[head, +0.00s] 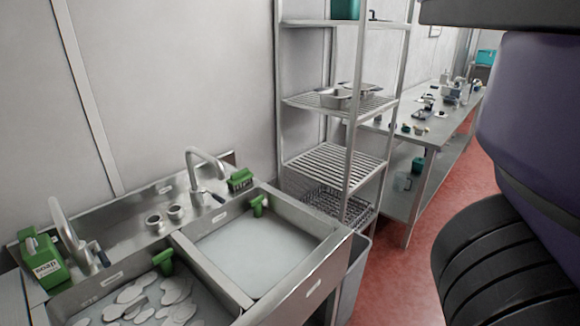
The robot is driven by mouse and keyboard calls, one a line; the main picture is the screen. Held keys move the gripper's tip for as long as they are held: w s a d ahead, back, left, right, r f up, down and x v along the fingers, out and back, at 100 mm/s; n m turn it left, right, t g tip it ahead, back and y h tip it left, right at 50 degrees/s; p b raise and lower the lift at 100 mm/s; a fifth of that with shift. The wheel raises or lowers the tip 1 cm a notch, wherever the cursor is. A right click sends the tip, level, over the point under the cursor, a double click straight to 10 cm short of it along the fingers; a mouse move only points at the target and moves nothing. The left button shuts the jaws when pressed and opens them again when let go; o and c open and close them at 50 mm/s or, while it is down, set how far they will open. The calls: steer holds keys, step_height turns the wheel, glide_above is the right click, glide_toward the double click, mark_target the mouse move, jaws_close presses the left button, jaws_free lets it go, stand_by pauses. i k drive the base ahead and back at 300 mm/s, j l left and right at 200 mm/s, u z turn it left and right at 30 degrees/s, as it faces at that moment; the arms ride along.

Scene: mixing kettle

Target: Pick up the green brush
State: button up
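Several green things are at the double sink, and I cannot tell for sure which is the green brush. One small upright green piece (163,262) stands in the left basin near its back wall. A similar green piece (258,206) stands at the back of the right basin. A green block with a white label (240,179) sits on the ledge behind the right basin. My gripper is not in view; only dark and purple parts of my arm show at the right edge.
The left basin (100,290) holds foamy white patches; the right one (236,311) holds cloudy liquid. Two faucets (203,160) rise behind. A green soap container (45,262) is at far left. A metal rack (344,150) and long worktable (465,112) stand right. Red floor (400,290) is open.

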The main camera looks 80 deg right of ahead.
mark_target(237, 180)
steer(key=z, duration=1.45)
